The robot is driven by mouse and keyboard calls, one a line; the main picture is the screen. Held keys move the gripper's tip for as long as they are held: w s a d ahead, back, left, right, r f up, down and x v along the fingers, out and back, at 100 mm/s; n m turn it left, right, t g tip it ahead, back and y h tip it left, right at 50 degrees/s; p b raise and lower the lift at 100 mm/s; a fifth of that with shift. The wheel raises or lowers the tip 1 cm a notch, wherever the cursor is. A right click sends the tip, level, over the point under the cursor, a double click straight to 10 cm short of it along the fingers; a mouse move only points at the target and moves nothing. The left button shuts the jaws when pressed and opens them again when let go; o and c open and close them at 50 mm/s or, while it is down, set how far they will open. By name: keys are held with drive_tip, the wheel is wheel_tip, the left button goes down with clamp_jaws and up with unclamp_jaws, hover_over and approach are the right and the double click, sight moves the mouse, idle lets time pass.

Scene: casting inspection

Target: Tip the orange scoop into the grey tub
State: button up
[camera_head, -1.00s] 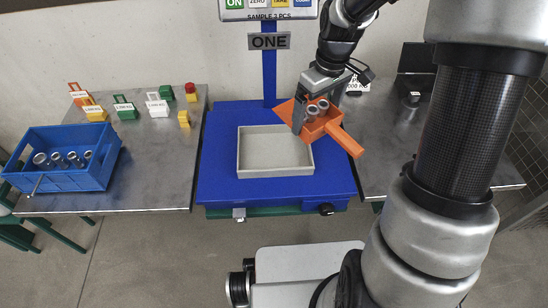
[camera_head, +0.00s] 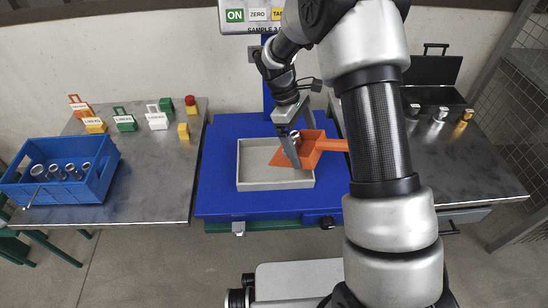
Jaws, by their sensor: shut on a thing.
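The orange scoop (camera_head: 313,150) is held by my gripper (camera_head: 294,148) above the right side of the grey tub (camera_head: 252,183). Its handle points right and its open front faces left over the tub. A metal casting (camera_head: 297,136) shows in the scoop, partly hidden by my gripper. The grey tub stands on the blue scale platform (camera_head: 221,150), and the part of its inside that I can see is empty. My gripper is shut on the scoop, but the exact contact is hard to see.
A blue crate (camera_head: 97,175) with several metal castings stands on the left table. Coloured tagged weights (camera_head: 125,120) and a red-and-yellow button (camera_head: 191,104) are behind it. Metal cylinders (camera_head: 438,117) and an open black case (camera_head: 432,73) are on the right table.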

drive_tip(key=a+g+h+p, duration=0.1)
drive_tip(key=w+a+h, duration=0.1)
drive_tip(key=h, duration=0.1)
drive_tip(key=shift+w+a+r+g+p, duration=0.2)
drive_tip(key=shift+a+r+g+p, duration=0.05)
drive_tip(key=shift+r+g+p, duration=0.15)
